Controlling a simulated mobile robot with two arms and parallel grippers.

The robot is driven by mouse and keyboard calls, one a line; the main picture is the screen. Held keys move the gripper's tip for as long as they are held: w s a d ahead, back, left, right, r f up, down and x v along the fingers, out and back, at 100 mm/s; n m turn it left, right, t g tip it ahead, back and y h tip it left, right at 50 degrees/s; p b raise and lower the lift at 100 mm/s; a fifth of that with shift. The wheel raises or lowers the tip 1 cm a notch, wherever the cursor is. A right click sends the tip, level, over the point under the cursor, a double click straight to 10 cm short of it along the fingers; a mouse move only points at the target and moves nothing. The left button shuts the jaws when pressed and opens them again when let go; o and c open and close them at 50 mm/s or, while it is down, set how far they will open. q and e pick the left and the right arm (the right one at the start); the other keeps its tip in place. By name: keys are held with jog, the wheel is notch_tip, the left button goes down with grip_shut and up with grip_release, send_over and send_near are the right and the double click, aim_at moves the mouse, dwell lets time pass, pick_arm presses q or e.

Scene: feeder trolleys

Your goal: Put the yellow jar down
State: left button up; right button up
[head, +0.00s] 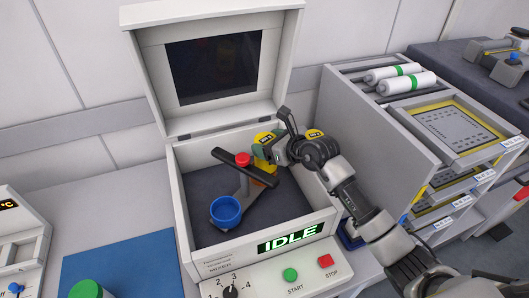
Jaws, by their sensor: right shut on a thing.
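My right gripper (263,152) reaches in from the right over the open mixer chamber. It is shut on the yellow jar (262,163), which is mostly hidden by the fingers; only small yellow parts show. The jar is near the back right of the chamber, beside the dark crossbar (225,157) with a red knob (243,159). I cannot tell whether the jar touches anything below it. An empty-looking blue ring cup (226,212) sits at the front left end of the rotor. My left gripper is out of view.
The mixer's lid (212,65) stands open at the back. Its front panel shows IDLE (286,238), with a green START button (290,274) and a red STOP button (325,261). A blue mat (120,262) lies left, a green-topped item (86,289) at its front. A feeder trolley (375,135) stands close on the right.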

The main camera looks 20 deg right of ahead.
jog(key=shift+w+a+f, duration=0.35)
jog(key=shift+w+a, duration=0.1)
jog(key=shift+w, duration=0.05)
notch_tip(320, 180, down, 4)
jog(key=shift+r, duration=0.1)
jog(key=shift+f, duration=0.2)
jog(key=o, duration=0.8)
jog(key=shift+s, duration=0.1)
jog(key=shift+o, duration=0.2)
